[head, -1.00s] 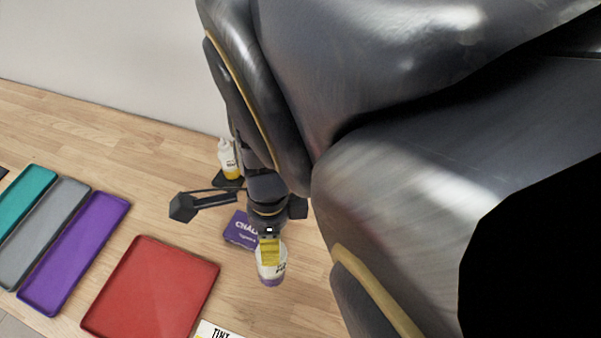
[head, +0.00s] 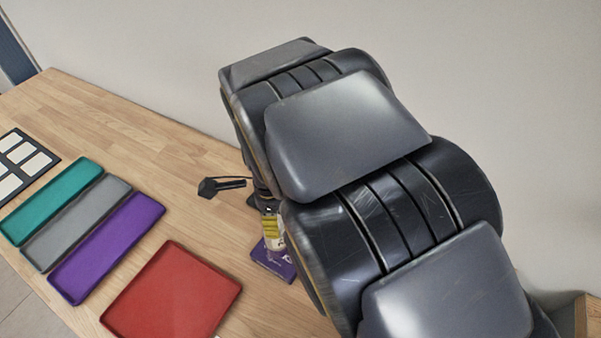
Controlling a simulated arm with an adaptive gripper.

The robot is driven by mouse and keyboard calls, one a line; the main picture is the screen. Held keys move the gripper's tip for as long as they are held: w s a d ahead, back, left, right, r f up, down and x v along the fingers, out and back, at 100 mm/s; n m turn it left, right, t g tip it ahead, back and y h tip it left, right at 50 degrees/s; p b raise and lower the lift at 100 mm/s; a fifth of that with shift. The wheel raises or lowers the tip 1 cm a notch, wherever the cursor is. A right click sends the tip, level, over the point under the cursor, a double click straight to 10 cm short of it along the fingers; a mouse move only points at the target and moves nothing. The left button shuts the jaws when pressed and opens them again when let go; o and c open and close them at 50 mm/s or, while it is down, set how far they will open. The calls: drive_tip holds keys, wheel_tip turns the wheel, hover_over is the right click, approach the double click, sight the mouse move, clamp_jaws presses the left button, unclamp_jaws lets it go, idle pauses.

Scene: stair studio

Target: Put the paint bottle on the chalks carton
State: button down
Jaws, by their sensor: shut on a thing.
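The purple chalks carton (head: 272,264) lies on the wooden table, right of the red tray and partly hidden by my arm. My gripper (head: 270,224) is above it, seen from behind and partly covered by my arm. It is shut on the paint bottle (head: 275,242), a small pale bottle of which only a little shows. The bottle overlaps the carton's far part in the picture. I cannot tell whether it touches the carton's top.
A red tray (head: 172,297) lies left of the carton. Purple (head: 107,247), grey (head: 77,222) and teal (head: 51,201) trays lie further left, with a dark card holder (head: 22,166) beyond. The table's back left is clear. My arm hides the right side.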

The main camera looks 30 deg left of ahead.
sight(276, 249)
drive_tip(key=shift+w+a+f, duration=0.2)
drive_tip(key=shift+a+f, duration=0.05)
drive_tip(key=shift+f, duration=1.85)
drive_tip(key=shift+f, duration=0.1)
drive_tip(key=c, duration=0.9)
unclamp_jaws()
drive_tip(key=shift+c, duration=0.2)
